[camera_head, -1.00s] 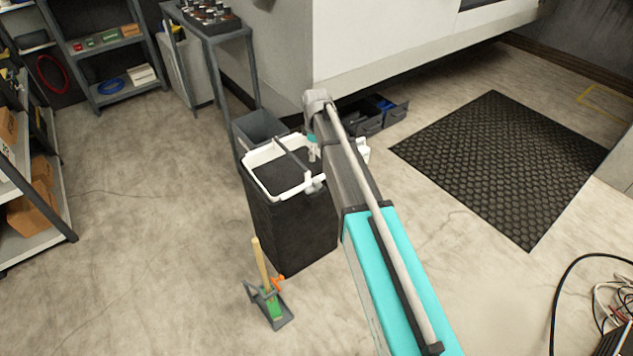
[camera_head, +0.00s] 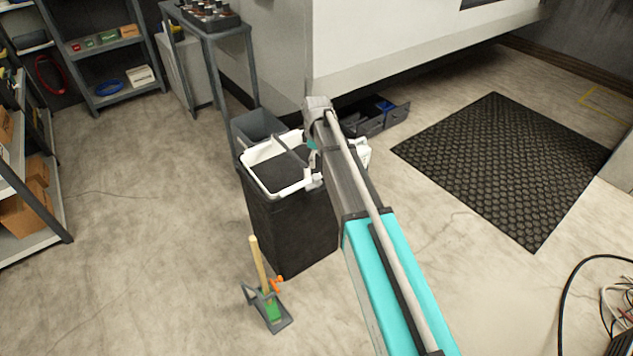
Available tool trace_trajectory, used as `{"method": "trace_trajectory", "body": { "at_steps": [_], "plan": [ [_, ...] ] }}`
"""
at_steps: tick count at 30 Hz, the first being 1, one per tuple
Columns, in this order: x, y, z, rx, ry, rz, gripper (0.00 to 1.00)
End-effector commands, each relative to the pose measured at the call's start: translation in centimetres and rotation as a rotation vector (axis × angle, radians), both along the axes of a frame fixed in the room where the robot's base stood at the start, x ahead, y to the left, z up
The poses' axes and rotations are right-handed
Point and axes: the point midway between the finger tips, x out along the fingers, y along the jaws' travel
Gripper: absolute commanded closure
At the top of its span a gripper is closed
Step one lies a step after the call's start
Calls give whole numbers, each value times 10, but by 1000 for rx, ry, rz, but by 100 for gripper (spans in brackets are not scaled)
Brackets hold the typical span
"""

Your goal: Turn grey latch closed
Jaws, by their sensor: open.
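A black bin (camera_head: 290,232) with a white rim (camera_head: 262,183) stands on the floor left of my arm. A grey bar (camera_head: 291,150) lies across its top, and its right end runs in near my arm. A small pale part (camera_head: 316,181) sits at the rim's right side. I cannot tell which of these, if any, is the grey latch. My arm reaches over the bin's right edge and bends down at its far end. A bit of teal shows beside it over the rim. My gripper is hidden behind my own arm.
A grey bin (camera_head: 256,126) stands behind the black one. A green tool with a wooden handle (camera_head: 258,265) stands on the floor in front. A black mat (camera_head: 505,165) is at right; floor at left is clear.

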Motion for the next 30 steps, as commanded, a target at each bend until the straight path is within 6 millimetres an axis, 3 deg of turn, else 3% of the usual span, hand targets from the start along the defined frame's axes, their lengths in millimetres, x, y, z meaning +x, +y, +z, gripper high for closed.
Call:
{"method": "trace_trajectory", "body": {
  "at_steps": [30],
  "plan": [
    [0, 0, -79, 0, 0, 0, 18]
  ]
}}
